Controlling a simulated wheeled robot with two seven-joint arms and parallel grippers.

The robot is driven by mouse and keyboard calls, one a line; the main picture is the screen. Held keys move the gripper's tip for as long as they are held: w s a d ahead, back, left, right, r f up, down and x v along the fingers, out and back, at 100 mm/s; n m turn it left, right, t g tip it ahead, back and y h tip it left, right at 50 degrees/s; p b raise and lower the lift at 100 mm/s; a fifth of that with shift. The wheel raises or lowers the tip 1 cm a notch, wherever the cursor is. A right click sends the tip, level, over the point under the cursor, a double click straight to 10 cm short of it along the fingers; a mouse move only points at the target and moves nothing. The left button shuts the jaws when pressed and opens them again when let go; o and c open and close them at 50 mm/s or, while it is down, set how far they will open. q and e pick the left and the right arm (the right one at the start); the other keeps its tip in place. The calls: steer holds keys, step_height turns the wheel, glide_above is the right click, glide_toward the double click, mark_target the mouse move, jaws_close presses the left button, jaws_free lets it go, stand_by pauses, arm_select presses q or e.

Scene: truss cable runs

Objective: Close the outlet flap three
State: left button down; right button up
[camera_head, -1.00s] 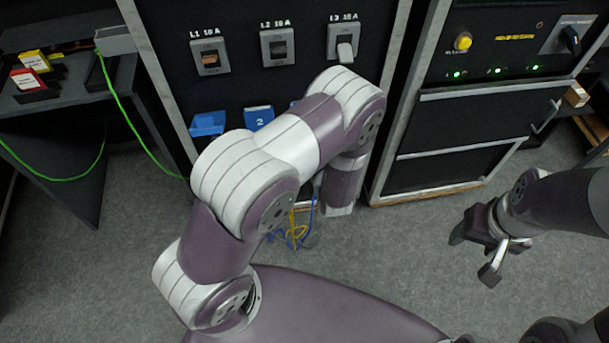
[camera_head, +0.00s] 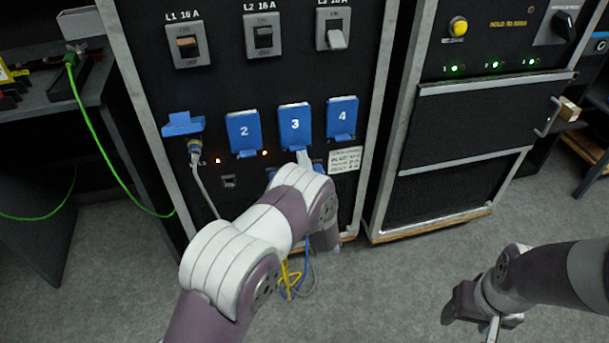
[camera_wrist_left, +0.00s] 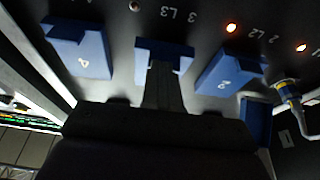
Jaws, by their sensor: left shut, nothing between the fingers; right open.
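Blue outlet flap three (camera_head: 295,127) is in the middle of the black panel in the head view, its numbered face showing. Its face stands much like those of flaps 2 (camera_head: 244,134) and 4 (camera_head: 342,118). My left gripper (camera_head: 304,159) is shut and empty, its pale tip at flap three's lower edge; the forearm hides most of it. In the left wrist view the shut fingers (camera_wrist_left: 163,88) cover the middle of flap three (camera_wrist_left: 150,48). I cannot tell whether they touch or whether it is fully closed. My right gripper (camera_head: 470,321) is open, low over the floor.
Flap one (camera_head: 182,124) is raised, with a plug (camera_head: 195,148) and grey cable below it. Breaker switches (camera_head: 264,37) are above the flaps. Yellow and blue cables (camera_head: 290,280) hang low behind my left arm. A second cabinet (camera_head: 462,155) stands right.

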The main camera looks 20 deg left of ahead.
arm_select(q)
steer(key=shift+w+a+f+b, duration=0.4)
steer(key=shift+w+f+b, duration=0.1)
steer(key=shift+w, duration=0.15)
